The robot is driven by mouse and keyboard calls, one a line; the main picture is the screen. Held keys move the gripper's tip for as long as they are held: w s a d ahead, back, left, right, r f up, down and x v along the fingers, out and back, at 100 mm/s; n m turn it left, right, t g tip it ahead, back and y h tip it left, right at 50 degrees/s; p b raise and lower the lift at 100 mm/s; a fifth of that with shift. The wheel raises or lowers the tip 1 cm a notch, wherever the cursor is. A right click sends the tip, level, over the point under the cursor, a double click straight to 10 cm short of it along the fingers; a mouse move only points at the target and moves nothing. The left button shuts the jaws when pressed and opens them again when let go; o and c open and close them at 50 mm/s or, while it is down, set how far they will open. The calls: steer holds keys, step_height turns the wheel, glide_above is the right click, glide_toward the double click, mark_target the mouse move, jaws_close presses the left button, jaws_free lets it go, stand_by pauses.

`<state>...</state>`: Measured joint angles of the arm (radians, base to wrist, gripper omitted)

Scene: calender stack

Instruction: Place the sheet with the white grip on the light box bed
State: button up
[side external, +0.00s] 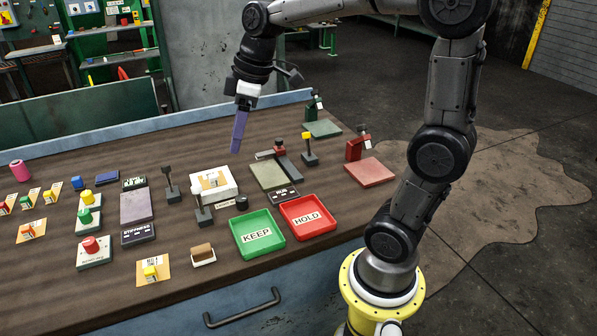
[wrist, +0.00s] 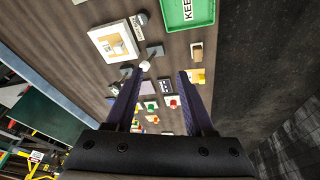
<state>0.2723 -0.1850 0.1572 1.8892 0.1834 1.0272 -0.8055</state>
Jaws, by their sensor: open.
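My gripper (side external: 237,146) is raised above the far part of the bench with its purple fingers pointing down. In the wrist view its two fingers (wrist: 161,75) are apart, with nothing held between them. The light box bed appears to be the white box (side external: 227,193) below and left of my gripper; it also shows in the wrist view (wrist: 98,36). A small tan-orange sheet with a pale, whitish block (side external: 212,181) lies on its top; it also shows in the wrist view (wrist: 119,46). The block's exact colour is hard to tell.
Several sheets with coloured grips lie at the left, including a yellow one (side external: 151,272). Black posts (side external: 200,212) stand beside the white box. A green KEEP tray (side external: 240,223) and red HOLD tray (side external: 318,233) sit in front. A press-like device (side external: 267,176) stands to the right.

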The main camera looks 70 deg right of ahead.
steer(key=s+a+f+m+t, duration=0.1)
steer(key=s+a+m, duration=0.1)
steer(key=s, duration=0.6)
steer(key=s+a+f+m+t+h, duration=0.1)
steer(key=s+a+f+m, duration=0.1)
steer(key=s, duration=0.6)
steer(key=shift+s+a+m, duration=0.25)
steer(key=shift+a+m, duration=0.35)
steer(key=shift+a, duration=0.2)
